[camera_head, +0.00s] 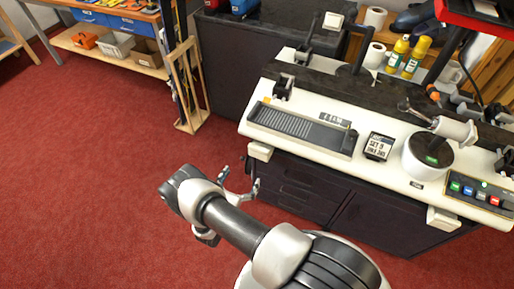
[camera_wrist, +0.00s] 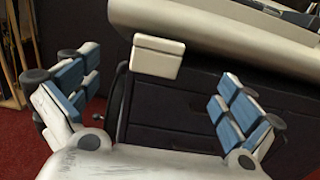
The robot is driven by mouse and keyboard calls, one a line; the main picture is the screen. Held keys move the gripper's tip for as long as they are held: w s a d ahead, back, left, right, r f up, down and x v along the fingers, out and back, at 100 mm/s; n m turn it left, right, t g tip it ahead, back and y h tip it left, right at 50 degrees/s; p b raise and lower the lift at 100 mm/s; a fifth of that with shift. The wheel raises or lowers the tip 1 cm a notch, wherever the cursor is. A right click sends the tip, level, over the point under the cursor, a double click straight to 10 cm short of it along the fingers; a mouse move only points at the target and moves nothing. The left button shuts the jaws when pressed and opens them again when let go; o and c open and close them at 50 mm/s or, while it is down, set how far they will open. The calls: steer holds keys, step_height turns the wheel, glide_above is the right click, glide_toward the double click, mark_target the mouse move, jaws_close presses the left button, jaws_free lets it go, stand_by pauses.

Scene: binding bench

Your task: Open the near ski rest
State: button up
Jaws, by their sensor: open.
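The cream-topped binding bench (camera_head: 385,185) stands at the right in the head view. Two small white blocks sit under its front edge, the left block (camera_head: 260,151) and the right block (camera_head: 443,220). No label shows which part is the near ski rest. My gripper (camera_head: 239,182) is open and empty, in front of the bench below the left block and apart from it. In the wrist view a white block (camera_wrist: 157,57) shows between and beyond the open fingers (camera_wrist: 158,72), under the bench lip. Dark drawers lie behind it.
The bench top carries a ridged plate (camera_head: 298,128), a small sign (camera_head: 379,147), a white round unit (camera_head: 428,158) and a button panel (camera_head: 478,190). A black clamp (camera_head: 284,87) stands behind. A wooden ski rack (camera_head: 186,90) stands back left. Red floor (camera_head: 90,170) at left is clear.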

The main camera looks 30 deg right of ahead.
mark_target(258, 150)
steer(key=b+x, duration=0.3)
steer(key=x, duration=1.2)
steer(key=shift+w, duration=0.1)
